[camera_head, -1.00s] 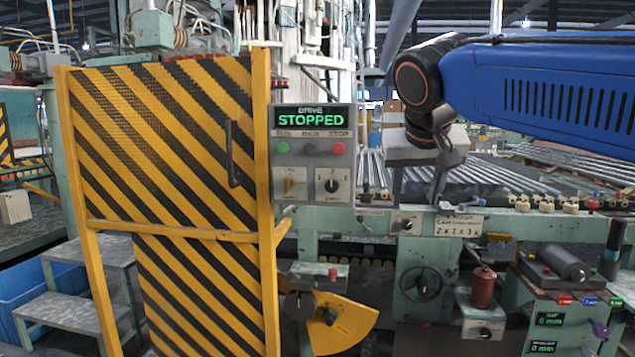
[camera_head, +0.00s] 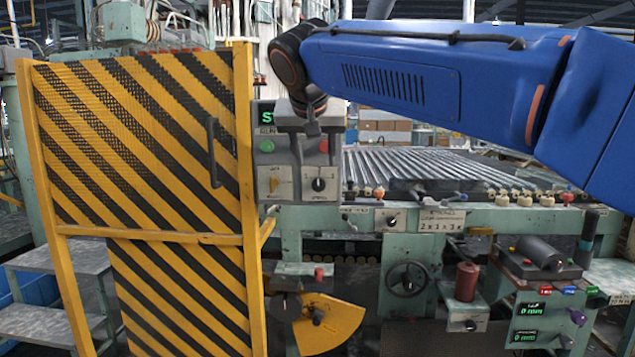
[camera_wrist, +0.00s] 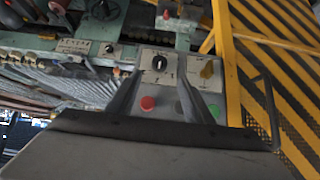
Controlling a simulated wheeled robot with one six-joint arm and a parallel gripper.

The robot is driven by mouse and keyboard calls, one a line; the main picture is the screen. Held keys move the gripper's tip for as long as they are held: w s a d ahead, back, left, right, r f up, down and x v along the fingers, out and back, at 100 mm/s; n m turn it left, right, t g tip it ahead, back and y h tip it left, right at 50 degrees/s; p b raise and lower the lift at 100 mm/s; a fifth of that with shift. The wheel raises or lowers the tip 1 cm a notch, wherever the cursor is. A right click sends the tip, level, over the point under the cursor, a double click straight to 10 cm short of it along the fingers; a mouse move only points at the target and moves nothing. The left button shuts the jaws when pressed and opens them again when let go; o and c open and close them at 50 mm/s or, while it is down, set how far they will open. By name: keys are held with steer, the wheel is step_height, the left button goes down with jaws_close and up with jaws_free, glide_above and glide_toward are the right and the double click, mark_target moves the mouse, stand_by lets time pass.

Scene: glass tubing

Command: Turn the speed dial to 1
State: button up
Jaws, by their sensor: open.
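The drive panel (camera_head: 262,190) stands right of the striped gate. Its black dial (camera_head: 319,184) sits on a pale plate at the lower right, with a roughly upright white mark; its numbers are too small to read. The dial also shows in the wrist view (camera_wrist: 159,63). Left of it is a yellow switch (camera_head: 281,182). My gripper (camera_wrist: 161,80) is open and empty. Its two fingers point toward the panel, with the dial beyond the gap between their tips; no contact shows. In the head view my gripper hides much of the display.
The green button (camera_head: 267,146) and red button (camera_head: 323,146) are above the dial. The striped gate (camera_head: 150,150) with its black handle (camera_head: 212,150) is close on the left. A second small dial (camera_head: 392,220) and a handwheel (camera_head: 408,280) are to the right.

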mark_target(318, 183)
steer(key=x, duration=1.1)
steer(key=c, duration=1)
